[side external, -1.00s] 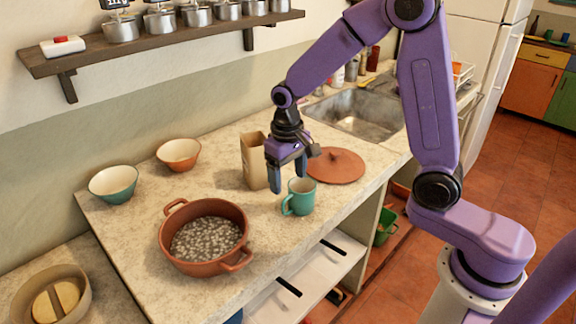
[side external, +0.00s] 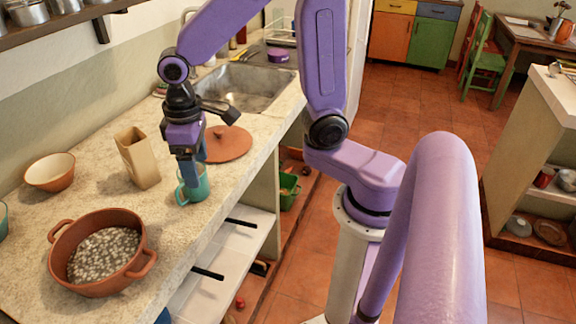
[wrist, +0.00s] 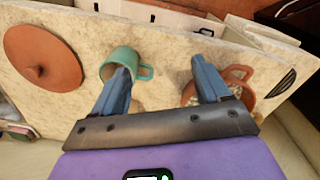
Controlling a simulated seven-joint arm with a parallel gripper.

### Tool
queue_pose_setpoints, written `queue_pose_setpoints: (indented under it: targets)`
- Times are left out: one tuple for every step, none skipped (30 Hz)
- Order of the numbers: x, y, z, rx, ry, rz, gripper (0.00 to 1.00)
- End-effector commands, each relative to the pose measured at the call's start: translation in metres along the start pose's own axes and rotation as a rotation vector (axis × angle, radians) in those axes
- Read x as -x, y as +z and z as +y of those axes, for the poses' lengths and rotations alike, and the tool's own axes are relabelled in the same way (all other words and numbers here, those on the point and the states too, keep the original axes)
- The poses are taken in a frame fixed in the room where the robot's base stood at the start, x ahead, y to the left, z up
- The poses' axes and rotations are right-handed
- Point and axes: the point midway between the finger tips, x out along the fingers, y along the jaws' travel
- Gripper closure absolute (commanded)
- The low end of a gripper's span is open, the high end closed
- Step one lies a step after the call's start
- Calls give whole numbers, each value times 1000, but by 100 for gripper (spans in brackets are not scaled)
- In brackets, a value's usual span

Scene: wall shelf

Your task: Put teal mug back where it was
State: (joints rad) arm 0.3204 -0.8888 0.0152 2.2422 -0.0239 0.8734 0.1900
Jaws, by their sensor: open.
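The teal mug (side external: 195,186) stands upright on the counter (side external: 98,208), between the terracotta pot and the round terracotta lid. Its handle is on its left side in the side view. My gripper (side external: 188,182) is open and points down at the mug, its fingers overlapping the mug's left part. In the wrist view, one finger of my gripper (wrist: 163,72) covers part of the teal mug (wrist: 122,58). The other finger is apart to the right, with the mug's handle (wrist: 146,72) showing between them. I cannot tell whether a finger touches the mug or is inside it.
The terracotta pot (side external: 58,237) holds grey contents, left of the mug. A tan carton (side external: 139,160) stands behind and left of my gripper. The terracotta lid (side external: 226,144) lies behind right, before the sink (side external: 245,85). A bowl (side external: 50,172) sits near the wall. The counter's front edge is close.

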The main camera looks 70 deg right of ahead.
Motion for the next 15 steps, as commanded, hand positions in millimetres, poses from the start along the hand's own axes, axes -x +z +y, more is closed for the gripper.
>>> queue_pose_setpoints:
  targets:
    - [2,12,-4,49,-2,3,24]
    - [3,18,-6,76,-4,4,24]
    - [4,27,-9,112,-5,5,24]
    - [5,33,-11,140,-6,6,24]
    - [6,40,-13,168,-8,7,24]
    - [7,49,-16,205,-9,7,24]
    - [8,56,-18,232,-11,9,24]
    - [8,63,-19,260,-12,9,24]
    - [9,73,-21,297,-13,10,24]
    - [10,80,-22,324,-15,12,24]
    - [10,88,-24,351,-16,12,24]
    - [10,98,-25,389,-18,13,24]
    - [11,105,-26,417,-19,15,24]
    - [11,113,-27,444,-20,16,24]
    - [12,123,-28,480,-22,16,24]
